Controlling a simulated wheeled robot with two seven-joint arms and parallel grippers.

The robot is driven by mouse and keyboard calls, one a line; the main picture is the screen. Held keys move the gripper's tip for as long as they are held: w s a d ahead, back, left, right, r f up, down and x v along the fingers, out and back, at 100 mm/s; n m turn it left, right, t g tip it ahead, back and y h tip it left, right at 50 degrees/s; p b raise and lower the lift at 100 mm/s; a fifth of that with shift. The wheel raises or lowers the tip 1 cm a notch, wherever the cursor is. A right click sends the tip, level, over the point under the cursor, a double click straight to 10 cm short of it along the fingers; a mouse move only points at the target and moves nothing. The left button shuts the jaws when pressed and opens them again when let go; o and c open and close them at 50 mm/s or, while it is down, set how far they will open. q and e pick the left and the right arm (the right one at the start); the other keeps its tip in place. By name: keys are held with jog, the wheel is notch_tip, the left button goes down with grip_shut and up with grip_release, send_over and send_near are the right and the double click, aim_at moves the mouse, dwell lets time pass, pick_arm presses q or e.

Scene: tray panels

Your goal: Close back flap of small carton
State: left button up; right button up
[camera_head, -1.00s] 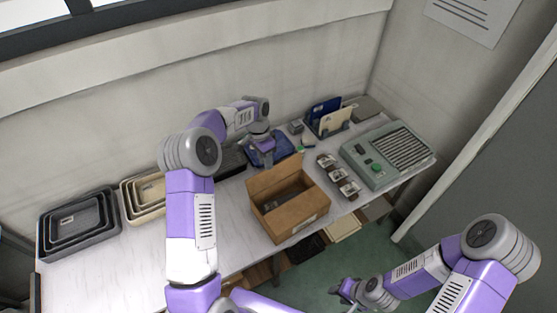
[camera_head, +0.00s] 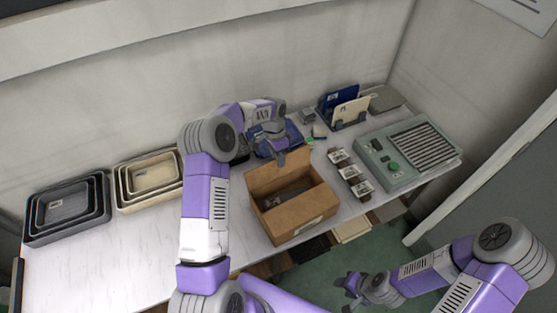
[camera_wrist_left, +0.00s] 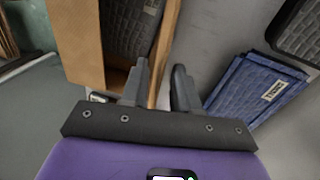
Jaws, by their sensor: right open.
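The small brown carton (camera_head: 296,220) stands on the table with its top open and a dark grey item inside. Its back flap (camera_head: 272,176) stands up along the far side. My left gripper (camera_head: 281,158) is at the top edge of this flap, fingers pointing down. In the left wrist view, the open fingers (camera_wrist_left: 160,78) are apart, with the thin brown flap edge (camera_wrist_left: 157,92) between them; I cannot tell whether they touch it. My right gripper (camera_head: 352,286) is open and empty, low in front of the table, away from the carton.
Nested grey trays (camera_head: 68,236) and cream trays (camera_head: 150,204) stand at the left. A blue folded item (camera_head: 262,143) lies behind the carton. Small labelled parts (camera_head: 350,173) and a grey-green device (camera_head: 408,178) stand to the right.

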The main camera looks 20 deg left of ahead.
pick_arm(q)
jog(key=shift+s+d+f, duration=0.1)
jog(key=shift+f, duration=0.65)
grip_shut()
dwell(0.9)
